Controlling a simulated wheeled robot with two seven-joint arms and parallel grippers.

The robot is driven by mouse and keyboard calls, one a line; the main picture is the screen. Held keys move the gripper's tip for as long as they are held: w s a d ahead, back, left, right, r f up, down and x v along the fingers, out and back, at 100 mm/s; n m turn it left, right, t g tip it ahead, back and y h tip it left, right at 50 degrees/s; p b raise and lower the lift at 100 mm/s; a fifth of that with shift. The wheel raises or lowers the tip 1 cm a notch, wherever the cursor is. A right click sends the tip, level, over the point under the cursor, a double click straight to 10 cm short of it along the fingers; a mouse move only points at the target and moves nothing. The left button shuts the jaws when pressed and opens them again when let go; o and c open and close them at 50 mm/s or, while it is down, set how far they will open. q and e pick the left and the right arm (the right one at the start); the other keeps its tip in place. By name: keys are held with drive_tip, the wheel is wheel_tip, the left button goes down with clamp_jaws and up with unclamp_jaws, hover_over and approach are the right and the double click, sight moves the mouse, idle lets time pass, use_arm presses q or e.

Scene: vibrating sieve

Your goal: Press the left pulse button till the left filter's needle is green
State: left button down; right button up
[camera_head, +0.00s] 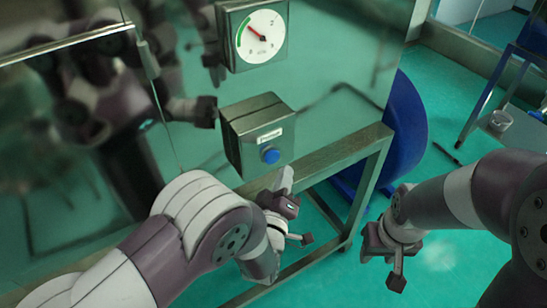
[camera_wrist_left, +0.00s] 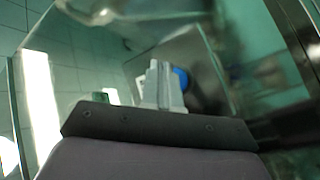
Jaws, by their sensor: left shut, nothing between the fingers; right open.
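A round white gauge (camera_head: 262,37) with a green arc on its left side is mounted on the shiny machine. Its red needle points up and left. Below it is a grey metal button box (camera_head: 258,125) with a blue button (camera_head: 270,155) on its front. My left gripper (camera_head: 287,178) is shut and empty, just below and right of the button, apparently apart from it. In the left wrist view the shut fingers (camera_wrist_left: 160,84) partly cover the blue button (camera_wrist_left: 181,79). My right gripper (camera_head: 384,262) is open and empty, well to the right.
The reflective machine wall (camera_head: 340,60) fills the left and middle, with my arm mirrored in it. A metal frame rail (camera_head: 340,150) runs below the box. A blue drum (camera_head: 405,125) stands behind the frame leg. Green floor is free at right.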

use_arm(q)
drive_tip(key=s+d, duration=0.2)
drive_tip(key=shift+s, duration=0.35)
drive_tip(key=shift+a, duration=0.1)
idle(0.5)
drive_tip(key=s+a+f+m+g, duration=0.2)
drive_tip(key=s+f+m+g, duration=0.65)
drive_tip(key=f+g, duration=0.4)
drive_tip(key=s+a+r+g+y+b, duration=0.1)
drive_tip(key=s+a+r+g, duration=0.1)
drive_tip(key=a, duration=0.6)
drive_tip(key=s+a+r+g+y+b, duration=0.1)
drive_tip(key=s+a+r+g+y, duration=0.1)
drive_tip(key=a+r, duration=0.3)
drive_tip(key=shift+s+a+g+b, duration=0.35)
drive_tip(key=shift+s+a+b, duration=0.05)
drive_tip(key=shift+a, duration=1.4)
